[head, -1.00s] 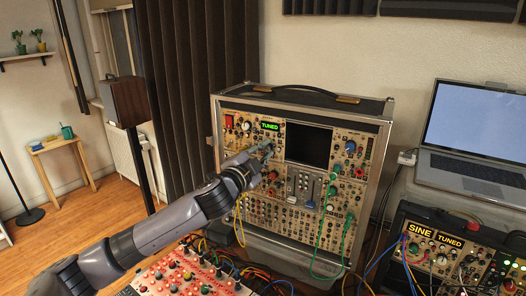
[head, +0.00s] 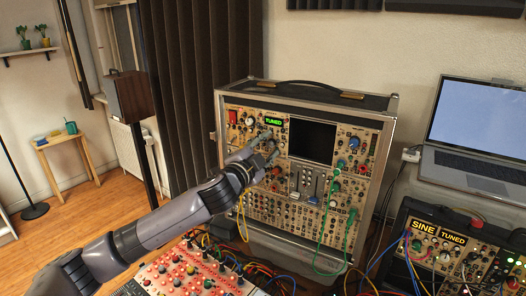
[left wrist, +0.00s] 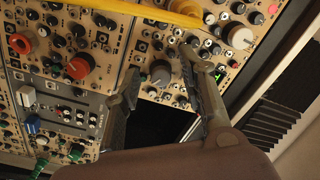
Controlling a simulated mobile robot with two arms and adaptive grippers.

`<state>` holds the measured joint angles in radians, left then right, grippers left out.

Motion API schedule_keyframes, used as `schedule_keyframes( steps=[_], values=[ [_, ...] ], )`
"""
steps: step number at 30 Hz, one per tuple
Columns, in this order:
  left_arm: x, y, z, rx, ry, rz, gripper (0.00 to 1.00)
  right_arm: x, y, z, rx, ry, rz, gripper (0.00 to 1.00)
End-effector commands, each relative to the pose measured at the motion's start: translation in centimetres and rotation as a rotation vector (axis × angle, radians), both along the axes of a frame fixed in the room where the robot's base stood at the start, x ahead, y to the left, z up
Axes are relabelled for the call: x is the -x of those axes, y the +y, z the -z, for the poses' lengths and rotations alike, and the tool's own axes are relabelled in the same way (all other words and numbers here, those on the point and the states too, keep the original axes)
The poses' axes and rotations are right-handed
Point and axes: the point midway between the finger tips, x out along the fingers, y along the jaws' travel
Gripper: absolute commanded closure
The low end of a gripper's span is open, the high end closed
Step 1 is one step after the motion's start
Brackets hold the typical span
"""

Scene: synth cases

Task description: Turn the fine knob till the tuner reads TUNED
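My left gripper (head: 270,146) is just below the display, in front of the panel. Its two fingers are spread apart. In the left wrist view my left gripper (left wrist: 161,65) is open, with a dark grey knob (left wrist: 160,73) between and beyond its fingertips; neither finger seems to touch it. I cannot tell for sure whether this is the fine knob. My right gripper is in no view.
Sliders (head: 302,184) and green patch cables (head: 333,215) are right of my arm. A red-panelled unit (head: 182,272) with cables lies below it. A second case (head: 462,250) with SINE and TUNED signs stands at lower right, below a laptop (head: 480,130).

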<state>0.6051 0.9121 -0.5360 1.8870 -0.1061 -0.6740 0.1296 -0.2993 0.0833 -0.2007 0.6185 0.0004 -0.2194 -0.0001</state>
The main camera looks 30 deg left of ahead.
Motion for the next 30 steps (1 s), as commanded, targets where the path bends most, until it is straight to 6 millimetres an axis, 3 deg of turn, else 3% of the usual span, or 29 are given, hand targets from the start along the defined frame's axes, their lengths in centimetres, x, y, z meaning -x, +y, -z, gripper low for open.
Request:
schedule_keyframes(
  steps=[5, 18, 24, 30],
  values=[
    [1.8, 0.0, 0.2, -0.002, 0.002, 0.0, 0.62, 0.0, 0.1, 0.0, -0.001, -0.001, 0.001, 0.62],
    [9.8, -0.1, 0.5, -0.003, 0.004, 0.001, 0.62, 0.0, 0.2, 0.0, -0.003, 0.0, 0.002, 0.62],
    [11.5, -0.2, 0.4, -0.002, 0.002, 0.0, 0.62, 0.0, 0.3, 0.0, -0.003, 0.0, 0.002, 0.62],
    [11.9, -0.2, 0.4, 0.0, 0.001, 0.001, 0.62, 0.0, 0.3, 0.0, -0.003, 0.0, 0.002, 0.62]
  ],
)
